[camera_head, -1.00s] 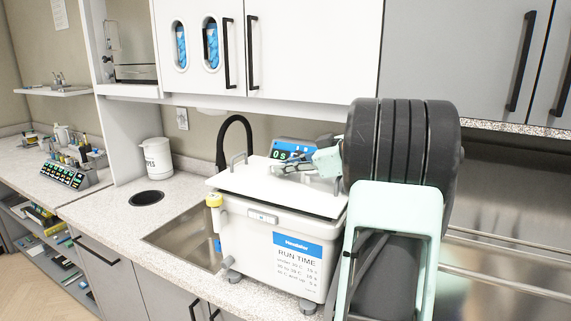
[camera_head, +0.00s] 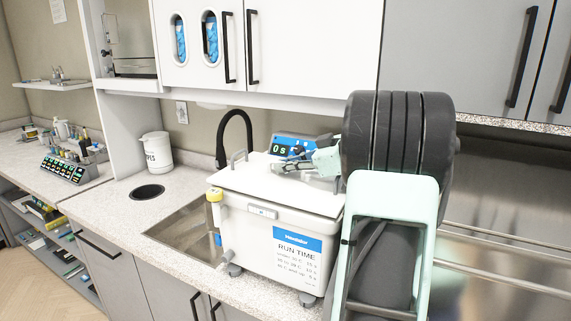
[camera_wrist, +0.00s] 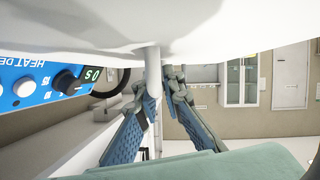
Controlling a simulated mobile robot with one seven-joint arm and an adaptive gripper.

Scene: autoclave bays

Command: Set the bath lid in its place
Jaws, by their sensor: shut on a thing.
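The white bath lid (camera_head: 262,186) lies over the top of the pale bath (camera_head: 254,233), which has a blue label and RUN TIME text. The lid looks nearly level and lined up with the rim; I cannot tell whether it is fully down all round. My gripper (camera_head: 278,168) is above the lid, with its fingers closed on lid hardware. In the wrist view, the blue-padded fingers (camera_wrist: 161,92) are shut around a pale post of the lid handle (camera_wrist: 154,68), and the lid's white surface (camera_wrist: 205,28) fills the top. My arm hides the lid's right back part.
A steel sink (camera_head: 185,225) and black tap (camera_head: 235,125) stand left of and behind the bath. A blue control panel (camera_head: 290,146) is behind it. A white canister (camera_head: 157,152) and a round black opening (camera_head: 147,192) are on the counter. Cupboards (camera_head: 310,45) hang above.

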